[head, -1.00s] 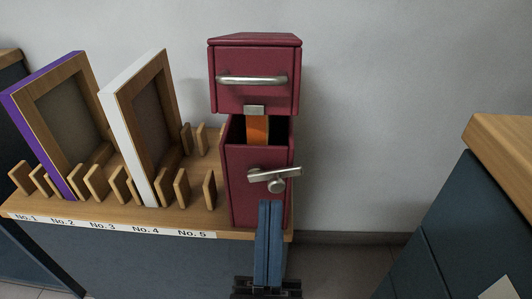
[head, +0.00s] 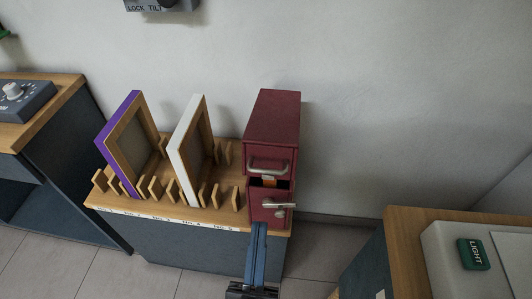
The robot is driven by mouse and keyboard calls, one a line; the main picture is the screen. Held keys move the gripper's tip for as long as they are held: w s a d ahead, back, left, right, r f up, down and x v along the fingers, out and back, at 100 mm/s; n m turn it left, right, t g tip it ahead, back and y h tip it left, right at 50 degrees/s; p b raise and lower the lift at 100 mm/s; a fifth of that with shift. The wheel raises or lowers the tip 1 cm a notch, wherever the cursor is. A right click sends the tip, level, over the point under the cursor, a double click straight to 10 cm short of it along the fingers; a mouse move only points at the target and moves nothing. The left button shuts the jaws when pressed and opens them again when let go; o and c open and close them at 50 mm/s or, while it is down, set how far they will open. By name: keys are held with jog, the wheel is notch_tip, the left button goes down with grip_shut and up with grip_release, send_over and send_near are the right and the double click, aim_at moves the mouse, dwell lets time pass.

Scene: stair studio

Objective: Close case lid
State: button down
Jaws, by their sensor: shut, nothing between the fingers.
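The dark red case (head: 265,216) stands at the right end of a wooden-topped cabinet. Its box-like lid (head: 272,118) has a metal handle (head: 268,167) on its front. A dark gap shows between lid and body, so the lid is open. An orange item (head: 269,181) shows in the gap. A metal lever latch (head: 277,205) is on the body's front.
A purple-edged frame (head: 118,145) and a white-edged frame (head: 184,155) stand in wooden slots left of the case. Another wooden-topped unit (head: 400,225) with a LIGHT button (head: 473,254) is at the lower right. Floor shows between the two.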

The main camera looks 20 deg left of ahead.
jog(key=w+a+r, duration=0.2)
jog(key=w+r, duration=0.1)
jog(key=w, duration=0.5)
jog(key=shift+w+a, duration=0.25)
jog(key=shift+a, duration=0.05)
jog(key=shift+f, duration=0.15)
